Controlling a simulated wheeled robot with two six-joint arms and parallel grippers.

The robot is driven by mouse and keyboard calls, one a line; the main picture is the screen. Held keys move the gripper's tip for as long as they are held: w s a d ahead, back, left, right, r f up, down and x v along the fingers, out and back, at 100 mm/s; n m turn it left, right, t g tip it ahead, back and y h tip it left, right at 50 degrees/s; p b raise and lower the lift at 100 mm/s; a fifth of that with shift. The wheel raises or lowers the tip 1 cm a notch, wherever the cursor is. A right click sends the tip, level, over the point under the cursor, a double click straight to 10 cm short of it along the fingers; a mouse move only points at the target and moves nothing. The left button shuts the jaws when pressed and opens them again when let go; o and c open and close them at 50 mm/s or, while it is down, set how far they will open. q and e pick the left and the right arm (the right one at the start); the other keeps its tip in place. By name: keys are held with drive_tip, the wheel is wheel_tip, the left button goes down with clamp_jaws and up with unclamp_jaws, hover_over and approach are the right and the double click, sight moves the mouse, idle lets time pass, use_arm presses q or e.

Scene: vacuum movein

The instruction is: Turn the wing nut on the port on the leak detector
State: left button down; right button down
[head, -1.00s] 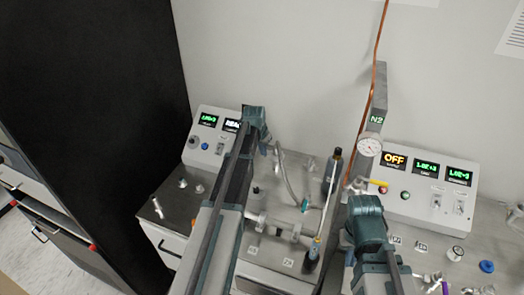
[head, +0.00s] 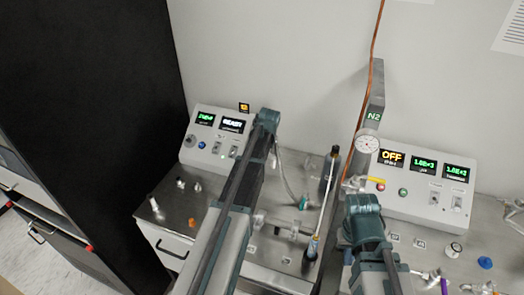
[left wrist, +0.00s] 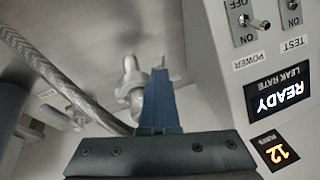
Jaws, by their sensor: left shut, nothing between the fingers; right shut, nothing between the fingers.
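The leak detector (head: 212,145) is the white box at the back left in the head view. Its READY display (left wrist: 278,95) shows upside down at the right of the left wrist view. A metal port fitting with a clamp (left wrist: 130,82) stands left of and behind my left fingers in that view; its wing nut is not clear. My left gripper (left wrist: 160,75) is shut and empty, its blue fingertips close to the fitting. Contact cannot be told. In the head view my left arm hides the port. My right gripper (head: 346,237) is low beside the centre hose, mostly hidden by its own wrist.
A braided hose (left wrist: 50,75) runs at the left of the left wrist view. A second control box (head: 425,190) stands at the right. A gauge (head: 367,145) and copper line rise between the benches. Loose small fittings (head: 180,183) lie on the left bench.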

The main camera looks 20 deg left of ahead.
use_arm(q)
drive_tip(key=shift+w+d+f+m+y+b, duration=0.1)
drive_tip(key=shift+d+f+m+y+b, duration=0.2)
drive_tip(key=shift+y+b, duration=0.55)
drive_tip(key=shift+s+d+f+n+y+b, duration=0.1)
drive_tip(key=shift+d+y+b, duration=0.25)
drive_tip(key=shift+y+b, duration=0.45)
drive_tip(key=shift+w+d+f+m+y+b, duration=0.1)
drive_tip(key=shift+d+f+m+y+b, duration=0.2)
drive_tip(key=shift+y+b, duration=0.55)
drive_tip(key=shift+r, duration=0.2)
drive_tip(key=shift+a, duration=0.1)
